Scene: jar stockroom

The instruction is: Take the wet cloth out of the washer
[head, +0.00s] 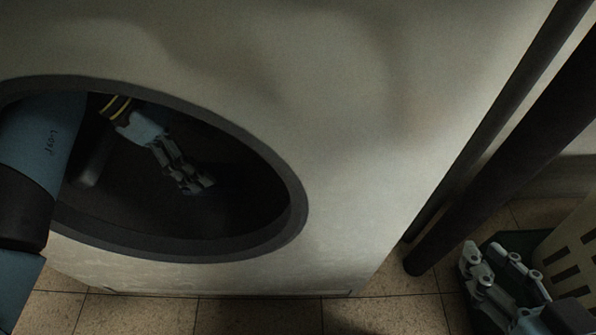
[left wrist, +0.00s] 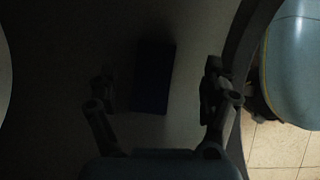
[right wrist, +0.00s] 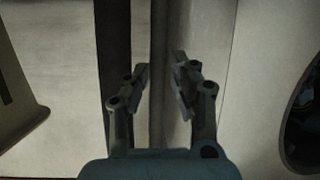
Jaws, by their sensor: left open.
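The washer (head: 345,170) is a pale box with a round, dark-rimmed opening in its front. My left gripper (head: 196,185) is inside the opening, with its arm coming in from the left. In the left wrist view my left gripper (left wrist: 160,90) is open, its fingers wide apart. A dark blue, flat, roughly rectangular patch (left wrist: 154,76) shows between and beyond them in the drum; it looks like the cloth, untouched. In the head view the cloth is lost in the dark. My right gripper (head: 502,265) is outside, at the lower right; in the right wrist view (right wrist: 162,80) its fingers are apart and empty.
Dark upright posts (head: 510,140) stand right of the washer. A beige slotted basket (head: 570,245) is at the far right, close to my right gripper. The drum's rim (head: 296,215) surrounds my left arm. The tiled floor (head: 250,313) is clear in front.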

